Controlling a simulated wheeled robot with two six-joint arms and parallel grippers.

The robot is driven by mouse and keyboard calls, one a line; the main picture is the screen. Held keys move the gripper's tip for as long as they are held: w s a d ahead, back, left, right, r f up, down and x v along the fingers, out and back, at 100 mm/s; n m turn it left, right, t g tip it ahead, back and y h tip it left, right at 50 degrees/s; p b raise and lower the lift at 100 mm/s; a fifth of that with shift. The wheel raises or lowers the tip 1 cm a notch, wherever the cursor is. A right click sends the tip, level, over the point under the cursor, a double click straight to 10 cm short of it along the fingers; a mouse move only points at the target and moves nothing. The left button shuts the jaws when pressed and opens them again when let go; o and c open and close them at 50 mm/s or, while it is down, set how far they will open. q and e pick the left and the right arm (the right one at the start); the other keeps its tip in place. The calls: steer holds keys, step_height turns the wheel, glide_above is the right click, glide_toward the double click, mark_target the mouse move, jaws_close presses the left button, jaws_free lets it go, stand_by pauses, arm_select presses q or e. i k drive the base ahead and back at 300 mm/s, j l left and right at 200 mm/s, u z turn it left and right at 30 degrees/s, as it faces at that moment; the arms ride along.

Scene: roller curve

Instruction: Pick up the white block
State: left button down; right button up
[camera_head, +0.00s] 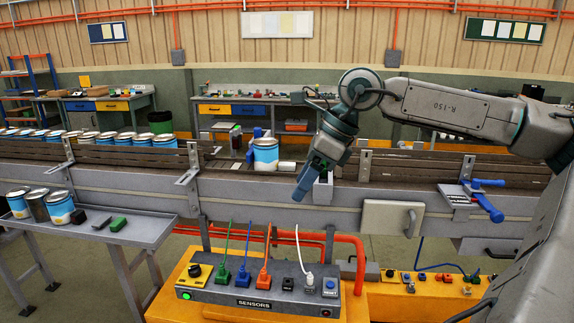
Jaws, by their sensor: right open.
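A small white block (287,166) lies on the conveyor (225,185), just right of a blue-and-white can (265,155). My right gripper (309,183) comes in from the right and points down at the conveyor's front edge. It is open, a little to the right of and nearer than the white block, and apart from it. Its far finger is hard to make out against a grey bracket. My left gripper is not in view.
Several cans (130,139) line the conveyor at left. A sensor box (258,290) with upright cables stands below the gripper. A blue-handled clamp (486,200) sits at right.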

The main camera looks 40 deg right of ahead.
mark_target(282, 166)
steer(key=i+l, duration=0.35)
steer(key=l, duration=0.15)
steer(key=i+l, duration=0.3)
steer(key=l, duration=0.15)
steer(key=i+l, duration=0.35)
steer(key=l, duration=0.15)
steer(key=i+l, duration=0.3)
steer(key=l, duration=0.2)
